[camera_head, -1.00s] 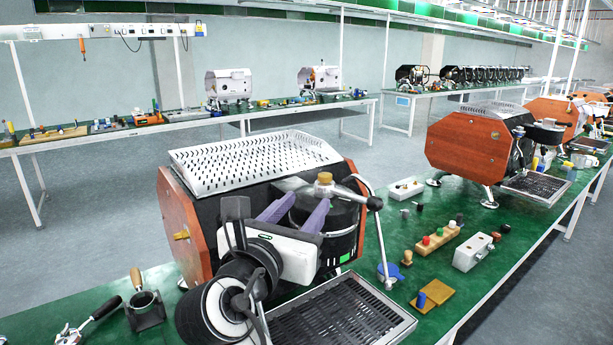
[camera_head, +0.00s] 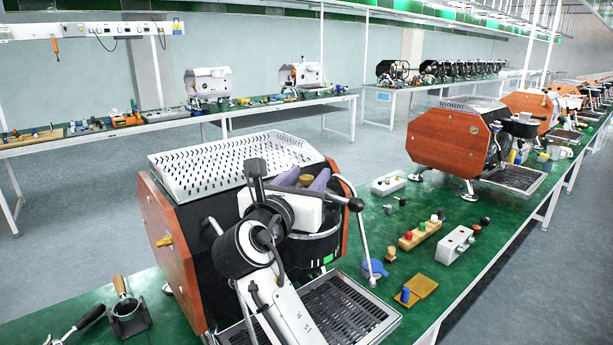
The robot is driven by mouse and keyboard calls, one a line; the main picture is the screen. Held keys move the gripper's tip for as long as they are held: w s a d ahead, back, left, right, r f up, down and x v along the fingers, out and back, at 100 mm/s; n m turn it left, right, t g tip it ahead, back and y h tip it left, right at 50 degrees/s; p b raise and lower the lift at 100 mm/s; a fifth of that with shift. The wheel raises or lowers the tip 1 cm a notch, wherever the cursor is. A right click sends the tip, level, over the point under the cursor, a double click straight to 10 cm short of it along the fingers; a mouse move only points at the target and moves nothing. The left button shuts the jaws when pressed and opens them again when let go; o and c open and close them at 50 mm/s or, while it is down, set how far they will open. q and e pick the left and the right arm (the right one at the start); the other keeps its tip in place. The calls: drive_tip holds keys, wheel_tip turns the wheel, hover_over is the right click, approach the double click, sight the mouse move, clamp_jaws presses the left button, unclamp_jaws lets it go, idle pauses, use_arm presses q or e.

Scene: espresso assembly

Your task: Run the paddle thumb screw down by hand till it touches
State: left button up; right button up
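The near espresso machine (camera_head: 160,215) has wood side panels and a perforated metal top. A tan knob (camera_head: 306,180), which looks like the paddle thumb screw, shows at its group head. The black paddle handle (camera_head: 355,204) ends in a ball to the right of it. My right gripper (camera_head: 304,177) has two purple fingers, apart, one on each side of the knob. I cannot tell whether they touch it. My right wrist and white gripper body hide much of the machine's front and the knob's lower end. My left gripper is not in view.
A drip tray (camera_head: 350,310) lies below the group head. A portafilter stand (camera_head: 128,318) is at lower left.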

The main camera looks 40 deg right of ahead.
drive_tip(key=shift+c, duration=0.5)
clamp_jaws()
drive_tip(key=shift+m+g, duration=0.3)
drive_tip(key=shift+g, duration=0.1)
drive_tip(key=m+g+h, duration=0.1)
drive_tip(key=m+g, duration=0.1)
drive_tip(key=g, duration=0.1)
drive_tip(key=m+g+h, duration=0.2)
drive_tip(key=g, duration=0.1)
drive_tip(key=shift+w+m+g, duration=0.1)
drive_tip(key=shift+m+g, duration=1.2)
drive_tip(key=shift+g, duration=0.6)
drive_tip(key=shift+m+g, duration=1)
drive_tip(key=shift+g, duration=0.6)
drive_tip(key=shift+f+m+g+b, duration=0.1)
drive_tip(key=shift+m+g+b, duration=0.2)
drive_tip(key=shift+m+g, duration=0.45)
drive_tip(key=shift+o, duration=0.5)
unclamp_jaws()
drive_tip(key=shift+a, duration=0.1)
